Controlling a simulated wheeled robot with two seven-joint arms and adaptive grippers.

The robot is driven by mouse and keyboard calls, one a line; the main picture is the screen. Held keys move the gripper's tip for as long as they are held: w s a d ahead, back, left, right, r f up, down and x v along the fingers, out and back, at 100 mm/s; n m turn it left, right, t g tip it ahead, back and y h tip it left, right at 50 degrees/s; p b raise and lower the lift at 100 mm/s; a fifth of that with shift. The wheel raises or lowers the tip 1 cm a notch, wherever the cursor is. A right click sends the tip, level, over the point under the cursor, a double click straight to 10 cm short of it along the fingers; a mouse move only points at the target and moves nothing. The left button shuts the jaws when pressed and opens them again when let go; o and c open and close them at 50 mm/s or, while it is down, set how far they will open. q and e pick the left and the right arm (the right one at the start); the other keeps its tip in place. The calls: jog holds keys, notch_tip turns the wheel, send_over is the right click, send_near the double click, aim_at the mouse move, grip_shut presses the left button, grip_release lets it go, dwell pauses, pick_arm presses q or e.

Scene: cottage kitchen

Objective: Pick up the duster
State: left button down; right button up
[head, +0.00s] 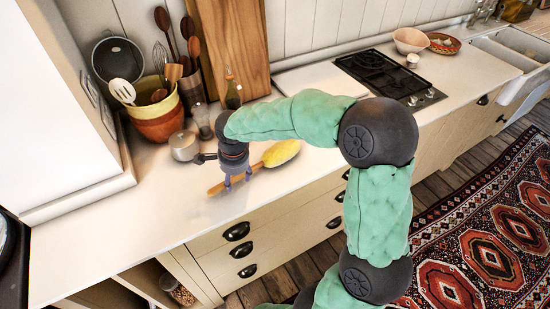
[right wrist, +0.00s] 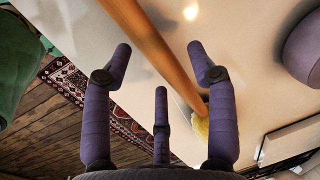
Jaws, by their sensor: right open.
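The duster (head: 282,153) lies on the pale counter. It has a fluffy yellow head at the right and a wooden handle (head: 216,188) reaching to the left. My right gripper (head: 237,182) points down over the handle, near where it meets the head. In the right wrist view, the right gripper (right wrist: 160,62) is open, its purple fingers spread with the brown handle (right wrist: 165,52) crossing between them. Part of the yellow head (right wrist: 201,128) shows behind a finger. I cannot tell whether any finger touches the handle. My left gripper is in neither view.
A utensil pot (head: 158,122), a small metal pot (head: 184,146) and a glass (head: 202,122) stand close behind and left of the gripper. A wooden board (head: 230,45) leans on the wall. The counter's front edge (head: 240,217) is near the handle. A black hob (head: 378,72) sits farther right.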

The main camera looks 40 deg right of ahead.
jog(key=shift+w+f, duration=0.2)
jog(key=shift+f, duration=1)
grip_shut()
jog(key=shift+r, duration=0.15)
